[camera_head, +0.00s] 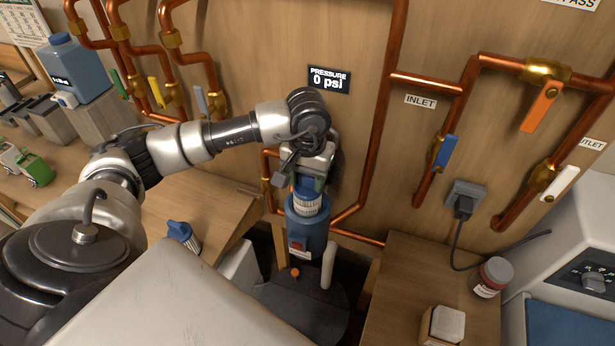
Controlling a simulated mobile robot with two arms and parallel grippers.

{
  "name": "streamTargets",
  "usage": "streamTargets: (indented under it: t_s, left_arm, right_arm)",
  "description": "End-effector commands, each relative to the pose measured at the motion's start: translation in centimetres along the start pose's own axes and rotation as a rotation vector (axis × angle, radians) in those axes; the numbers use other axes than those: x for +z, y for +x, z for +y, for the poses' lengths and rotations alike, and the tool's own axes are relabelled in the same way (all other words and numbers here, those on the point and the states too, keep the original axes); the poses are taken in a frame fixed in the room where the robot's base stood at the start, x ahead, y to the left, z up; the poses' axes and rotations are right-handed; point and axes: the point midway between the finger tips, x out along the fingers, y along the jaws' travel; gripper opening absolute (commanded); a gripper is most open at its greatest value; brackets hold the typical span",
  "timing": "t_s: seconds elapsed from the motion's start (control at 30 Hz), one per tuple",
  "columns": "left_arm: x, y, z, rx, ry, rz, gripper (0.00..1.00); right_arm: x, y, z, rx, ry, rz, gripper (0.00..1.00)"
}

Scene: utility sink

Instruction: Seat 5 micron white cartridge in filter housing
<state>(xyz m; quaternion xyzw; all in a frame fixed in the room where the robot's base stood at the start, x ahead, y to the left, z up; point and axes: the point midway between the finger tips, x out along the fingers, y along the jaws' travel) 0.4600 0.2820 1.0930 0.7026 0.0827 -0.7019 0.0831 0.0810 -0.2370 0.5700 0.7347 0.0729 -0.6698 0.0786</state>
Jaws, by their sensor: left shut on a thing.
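My left gripper (309,174) points down in the middle of the view, shut on the top of a white cartridge with a blue end and a printed label (307,203). The cartridge is upright at the mouth of the blue filter housing (305,232). Its lower part is hidden by the housing wall; I cannot tell how deep it sits. The housing stands between the two wooden benches, in front of the copper pipes, with a red and white label low on its front. My right gripper is not in view.
A plain white cylinder (328,265) stands right of the housing. A blue-topped item (182,235) lies on the left bench. Copper pipes and valves line the wall behind.

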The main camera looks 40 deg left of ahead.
Motion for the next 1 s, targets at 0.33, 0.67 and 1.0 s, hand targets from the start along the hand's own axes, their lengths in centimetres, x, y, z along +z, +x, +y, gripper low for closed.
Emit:
streamTargets:
  t_s: [0.33,0.67,1.0]
  left_arm:
    - [0.01,0.83,0.00,0.000,0.000,0.000,0.02]
    - [0.02,0.74,-0.01,0.000,0.000,-0.001,0.72]
    - [0.01,0.08,0.00,0.000,0.000,0.000,0.72]
  right_arm:
    - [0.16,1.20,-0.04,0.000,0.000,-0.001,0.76]
    - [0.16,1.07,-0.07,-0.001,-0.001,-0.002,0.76]
    - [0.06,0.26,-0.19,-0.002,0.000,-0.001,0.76]
